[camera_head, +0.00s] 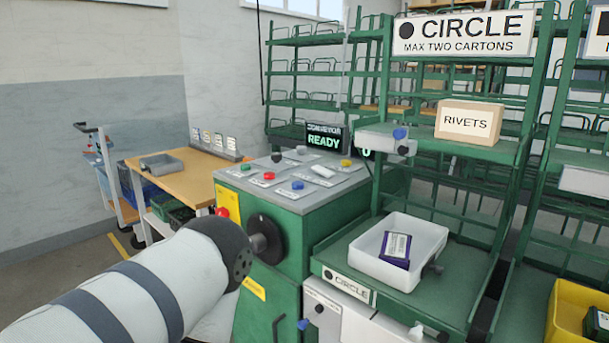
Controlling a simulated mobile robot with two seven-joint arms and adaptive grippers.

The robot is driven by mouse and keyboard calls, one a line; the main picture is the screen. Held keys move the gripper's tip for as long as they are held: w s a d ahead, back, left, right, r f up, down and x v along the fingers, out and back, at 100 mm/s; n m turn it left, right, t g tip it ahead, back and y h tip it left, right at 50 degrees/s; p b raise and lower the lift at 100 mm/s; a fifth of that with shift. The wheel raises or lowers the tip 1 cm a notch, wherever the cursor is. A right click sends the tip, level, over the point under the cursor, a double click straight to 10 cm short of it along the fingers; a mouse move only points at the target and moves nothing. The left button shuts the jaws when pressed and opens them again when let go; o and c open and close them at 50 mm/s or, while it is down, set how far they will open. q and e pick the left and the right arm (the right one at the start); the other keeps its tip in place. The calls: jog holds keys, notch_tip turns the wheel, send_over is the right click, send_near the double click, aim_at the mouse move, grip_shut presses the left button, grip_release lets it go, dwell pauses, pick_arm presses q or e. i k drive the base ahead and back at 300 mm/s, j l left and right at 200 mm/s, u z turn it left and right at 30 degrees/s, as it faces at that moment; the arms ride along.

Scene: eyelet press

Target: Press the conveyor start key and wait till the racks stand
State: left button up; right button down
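A green control cabinet (270,279) stands in the middle, with a grey sloped top. On it are a green key (246,167), a red key (269,176), a blue key (297,185), a yellow key (345,162) and a black knob (276,157). Their labels are too small to read, so I cannot tell which is the conveyor start key. Green racks stand right, the nearest under a CIRCLE sign (464,32). My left arm reaches in from the lower left, ending before the cabinet. No gripper fingers show.
A RIVETS carton (469,121) stands on the CIRCLE rack's upper shelf. A white bin (414,240) below holds a purple box (395,249). A wooden bench (183,174) stands back left. A yellow crate (568,312) is lower right. A black round part (265,238) is on the cabinet front.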

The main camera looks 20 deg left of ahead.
aim_at(245, 166)
jog(key=i+j+z, duration=0.15)
jog(key=j, duration=0.95)
jog(key=i+j+z, duration=0.2)
jog(key=j, duration=0.9)
jog(key=i+j+z, duration=0.15)
jog(key=j, duration=1)
jog(key=i+j+z, duration=0.15)
jog(key=j, duration=0.95)
jog(key=k+l, duration=0.25)
jog(key=l, duration=0.15)
jog(key=k+l, duration=0.2)
jog(key=l, duration=0.2)
jog(key=k+l, duration=0.25)
jog(key=l, duration=0.2)
